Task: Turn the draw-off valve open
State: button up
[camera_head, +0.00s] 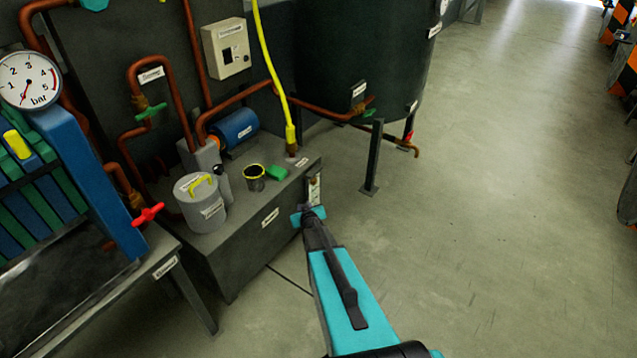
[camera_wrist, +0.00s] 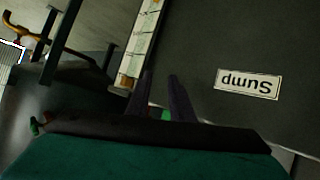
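A copper outlet pipe (camera_head: 415,149) with a small red handle (camera_head: 408,136) comes out low on the dark tank. I take this to be the draw-off valve; its tag is too small to read. A copper-coloured bent pipe (camera_wrist: 22,30) shows at the upper left in the wrist view. My gripper (camera_head: 311,213) is at the right end of the sump box, left of and nearer than that outlet, and apart from it. In the wrist view my gripper (camera_wrist: 161,78) has its two dark fingers apart, with nothing between them.
The sump box (camera_head: 240,252) carries a grey canister (camera_head: 203,210) and a small black cup (camera_head: 254,177). A gauge strip (camera_head: 314,188) is on its end, close to my gripper. A tank leg (camera_head: 373,155) stands before the outlet. Open floor (camera_head: 480,220) lies right.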

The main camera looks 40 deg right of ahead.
jog(key=s+a+r+n+g+y+p, duration=0.2)
jog(key=s+a+g+y+p, duration=0.45)
jog(key=s+a+p, duration=1.15)
jog(key=s+a+r+g+p, duration=0.2)
jog(key=s+a+r, duration=0.3)
jog(key=s, duration=0.4)
jog(key=s+a+r+g+p, duration=0.3)
jog(key=s+a+r+g, duration=0.1)
jog(key=s+a, duration=0.3)
jog(key=s+a+r+n+g+p, duration=0.1)
jog(key=s+a+r+g+p, duration=0.2)
jog(key=s+a+r, duration=0.3)
jog(key=s+h, duration=0.1)
jog(key=s, duration=0.4)
jog(key=shift+s+a+g, duration=0.2)
jog(key=shift+s+g, duration=0.15)
jog(key=shift+s, duration=0.05)
jog(key=shift+r, duration=0.1)
